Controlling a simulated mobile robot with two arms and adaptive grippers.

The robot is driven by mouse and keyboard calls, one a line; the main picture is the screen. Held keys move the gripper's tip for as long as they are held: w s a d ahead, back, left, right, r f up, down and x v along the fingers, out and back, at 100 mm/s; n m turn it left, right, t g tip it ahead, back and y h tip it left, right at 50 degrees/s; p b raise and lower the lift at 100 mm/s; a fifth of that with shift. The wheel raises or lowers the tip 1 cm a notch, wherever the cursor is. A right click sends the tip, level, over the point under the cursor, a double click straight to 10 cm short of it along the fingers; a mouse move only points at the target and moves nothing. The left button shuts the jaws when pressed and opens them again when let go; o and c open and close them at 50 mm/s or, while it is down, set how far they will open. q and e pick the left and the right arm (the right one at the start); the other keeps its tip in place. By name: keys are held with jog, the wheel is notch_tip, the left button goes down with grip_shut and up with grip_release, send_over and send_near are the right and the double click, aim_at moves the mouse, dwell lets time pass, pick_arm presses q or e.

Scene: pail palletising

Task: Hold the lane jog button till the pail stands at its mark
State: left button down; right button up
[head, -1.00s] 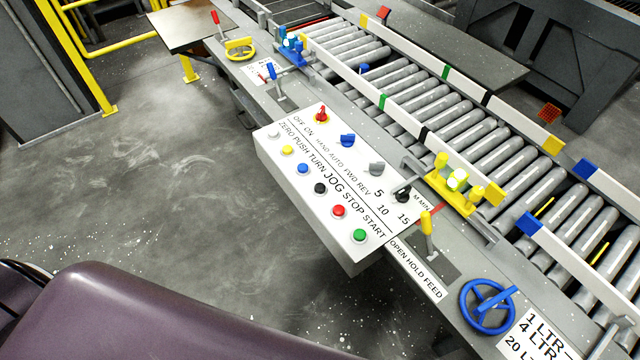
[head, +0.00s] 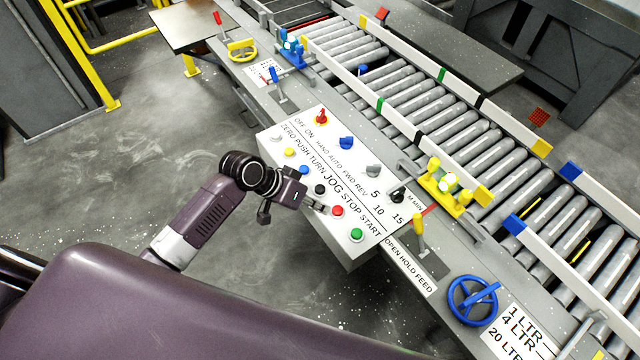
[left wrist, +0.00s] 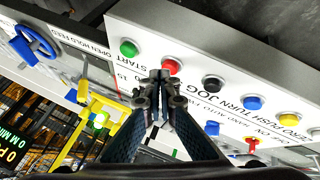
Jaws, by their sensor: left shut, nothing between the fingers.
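The black button (head: 320,189), in line with the JOG label, sits on the white control panel (head: 350,243); it also shows in the left wrist view (left wrist: 213,83). My left gripper (head: 326,209) is shut and empty over the panel's near edge, close to the black and red buttons. In the left wrist view its closed fingertips (left wrist: 160,75) overlap the picture just beside the red button (left wrist: 172,66), left of the black one. I cannot tell whether they touch anything. No pail is in view. My right gripper is not in view.
The red (head: 337,211), green (head: 356,235) and blue (head: 304,170) buttons flank the black one. Behind the panel runs the roller lane (head: 440,122) with white side rails, bare where visible. A blue handwheel (head: 473,300) stands at right. Floor left of the panel is clear.

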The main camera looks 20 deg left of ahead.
aim_at(317, 188)
pick_arm(q)
jog(key=w+a+r, duration=0.2)
jog(key=w+r, duration=0.1)
jog(key=w, duration=0.2)
jog(key=w+a+r+n+t+h, duration=0.1)
jog(key=w+r, duration=0.1)
jog(key=w, duration=0.2)
jog(key=shift+w+a+r, duration=0.35)
jog(key=shift+a+r, duration=0.05)
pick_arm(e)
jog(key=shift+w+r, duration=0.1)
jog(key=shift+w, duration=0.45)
pick_arm(q)
jog(key=shift+f+h, duration=0.15)
jog(key=shift+h, duration=0.15)
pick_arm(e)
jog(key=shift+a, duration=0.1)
